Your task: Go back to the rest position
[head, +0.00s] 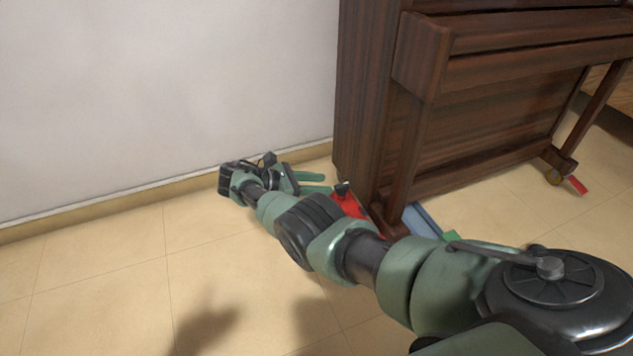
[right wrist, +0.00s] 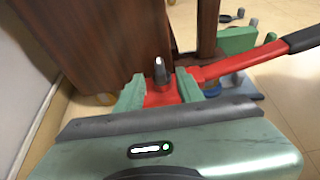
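My right arm reaches across the head view to the left side of the piano. My right gripper (head: 311,183) is near the floor there; its two green fingers stand apart. In the right wrist view, the fingers of my right gripper (right wrist: 159,92) are spread, and a red jack-like tool (right wrist: 155,98) with a dark upright knob shows between and beyond them. I see no grip on it. The red tool (head: 347,201) also shows at the foot of the piano in the head view, partly hidden by my arm. My left gripper is not in view.
The dark wooden piano (head: 370,100) stands at right, close to my gripper. A white wall (head: 160,90) lies behind. A red bar with a black grip (right wrist: 300,40) extends right in the wrist view. A blue-grey piece (head: 422,221) lies under the piano. The tiled floor (head: 110,280) at left is clear.

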